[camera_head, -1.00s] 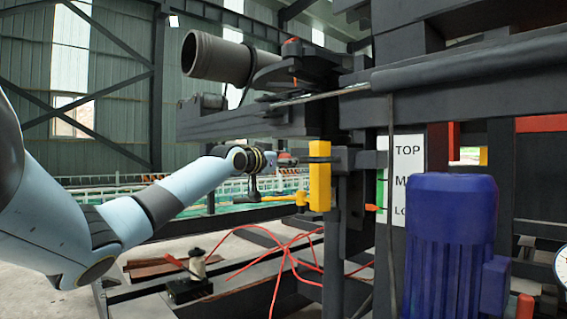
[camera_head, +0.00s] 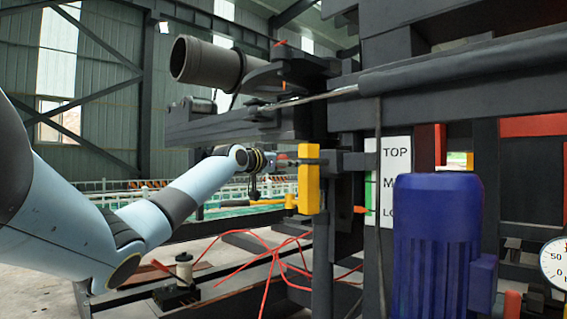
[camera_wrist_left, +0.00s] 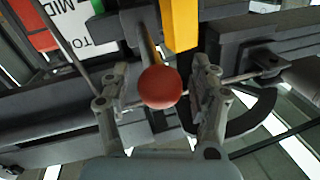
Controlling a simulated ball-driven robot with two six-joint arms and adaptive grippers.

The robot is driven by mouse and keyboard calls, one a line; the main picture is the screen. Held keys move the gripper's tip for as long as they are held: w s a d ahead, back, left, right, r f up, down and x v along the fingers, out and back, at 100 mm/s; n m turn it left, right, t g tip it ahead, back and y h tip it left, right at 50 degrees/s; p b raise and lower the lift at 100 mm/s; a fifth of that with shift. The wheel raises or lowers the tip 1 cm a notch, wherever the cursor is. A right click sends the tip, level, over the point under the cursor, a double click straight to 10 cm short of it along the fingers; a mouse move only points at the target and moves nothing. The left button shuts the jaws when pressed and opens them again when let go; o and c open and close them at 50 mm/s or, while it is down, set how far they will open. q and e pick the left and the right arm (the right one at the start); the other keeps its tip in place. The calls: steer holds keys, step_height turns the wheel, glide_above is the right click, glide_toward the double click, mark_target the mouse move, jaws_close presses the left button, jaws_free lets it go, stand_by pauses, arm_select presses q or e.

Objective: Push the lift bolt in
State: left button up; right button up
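The lift bolt appears to be the rod with a red ball knob, seen in the left wrist view (camera_wrist_left: 160,87). A thin rod runs from behind the knob toward the yellow block (camera_wrist_left: 180,22). My left gripper (camera_wrist_left: 160,98) is open, with a finger on each side of the knob and small gaps visible. In the head view, my left gripper (camera_head: 276,162) is just left of the upright yellow block (camera_head: 308,180). The knob is small and partly hidden by the gripper there. My right gripper is not in view.
A sign marked TOP (camera_head: 397,165) stands right of the yellow block, behind a blue motor (camera_head: 440,245). A dark beam (camera_head: 220,125) and grey cylinder (camera_head: 205,60) are above my left arm. Red hoses (camera_head: 265,262) hang below. A gauge (camera_head: 555,262) is at the right edge.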

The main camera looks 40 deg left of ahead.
arm_select(q)
steer(key=s, duration=0.7)
steer(key=shift+s+d, duration=0.2)
steer(key=shift+d, duration=0.25)
